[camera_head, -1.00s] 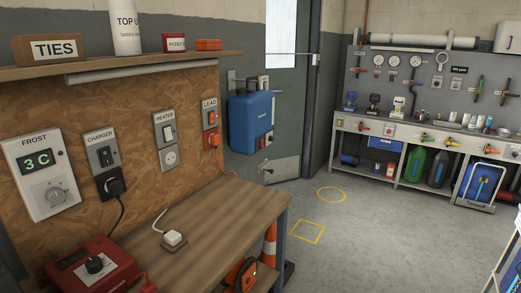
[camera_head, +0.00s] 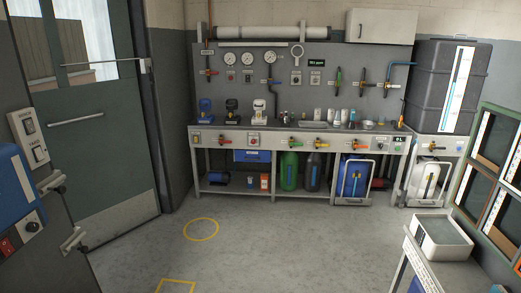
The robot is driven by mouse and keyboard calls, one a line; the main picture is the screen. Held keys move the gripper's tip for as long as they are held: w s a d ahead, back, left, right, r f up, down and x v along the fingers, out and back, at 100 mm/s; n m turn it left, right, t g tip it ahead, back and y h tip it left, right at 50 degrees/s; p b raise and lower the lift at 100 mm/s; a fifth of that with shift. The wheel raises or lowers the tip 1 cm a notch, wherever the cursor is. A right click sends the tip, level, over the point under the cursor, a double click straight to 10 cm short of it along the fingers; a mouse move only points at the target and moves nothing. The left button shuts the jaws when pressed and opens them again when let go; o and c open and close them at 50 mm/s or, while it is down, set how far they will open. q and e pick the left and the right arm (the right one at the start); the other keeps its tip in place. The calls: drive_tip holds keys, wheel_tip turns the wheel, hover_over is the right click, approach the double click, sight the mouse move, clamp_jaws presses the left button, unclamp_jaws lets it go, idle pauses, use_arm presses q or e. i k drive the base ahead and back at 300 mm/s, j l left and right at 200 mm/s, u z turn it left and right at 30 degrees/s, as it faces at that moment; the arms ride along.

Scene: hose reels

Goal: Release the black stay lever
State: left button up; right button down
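I cannot pick out a black stay lever for certain in the head view. The grey-green door (camera_head: 95,130) stands at the left, with a thin pale bar (camera_head: 105,64) across its upper part that ends in a small bracket (camera_head: 148,65). A pale horizontal handle (camera_head: 76,119) is on the door. A blue box (camera_head: 14,190) at the left edge carries a black round knob (camera_head: 33,227). Two grey lever-like fittings, an upper one (camera_head: 51,182) and a lower one (camera_head: 73,240), sit just right of it. Neither of my grippers is in view.
A long workbench (camera_head: 225,135) with gauges, valves and bottles stands along the back wall. A dark tank (camera_head: 440,85) is at the right, and a white tray (camera_head: 441,237) at the lower right. The grey floor with a yellow circle (camera_head: 201,229) is clear.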

sight(152, 81)
drive_tip(key=i+u, duration=0.1)
drive_tip(key=i, duration=0.65)
drive_tip(key=i+l+u, duration=0.1)
drive_tip(key=i, duration=0.6)
drive_tip(key=i+l+u, duration=0.1)
drive_tip(key=i, duration=0.65)
drive_tip(key=i+j+u, duration=0.2)
drive_tip(key=i+u, duration=0.2)
drive_tip(key=i, duration=0.15)
drive_tip(key=i+u, duration=0.4)
drive_tip(key=i+l+u, duration=0.15)
drive_tip(key=i+u, duration=0.25)
drive_tip(key=i, duration=0.25)
drive_tip(key=i+l+u, duration=0.4)
drive_tip(key=i+u, duration=0.35)
drive_tip(key=i, duration=0.7)
